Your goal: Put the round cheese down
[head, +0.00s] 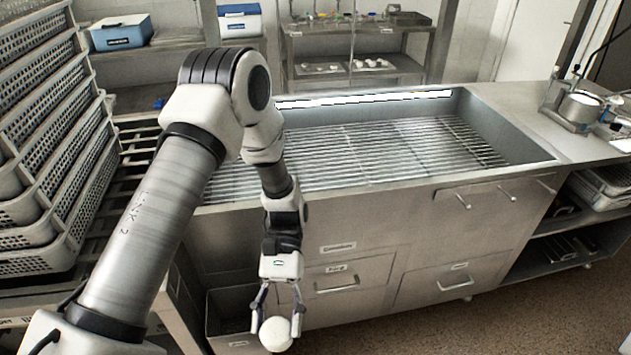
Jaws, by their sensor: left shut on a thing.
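A round white cheese (276,334) is low in the head view, left of the middle. My left gripper (279,318) points down and is shut on the cheese, with a finger on either side of it. The cheese hangs in front of the steel counter's drawers. An open metal bin (228,310) stands just left of and behind it, low at the counter's front. I cannot tell how far the cheese is from the bin. My right gripper is out of view.
Stacked perforated baskets (50,130) stand at the left. A steel counter (370,215) with a sunken basin and wire rack (380,150) spans the middle. A pot (580,107) stands on the right counter. Floor (560,310) is clear at lower right.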

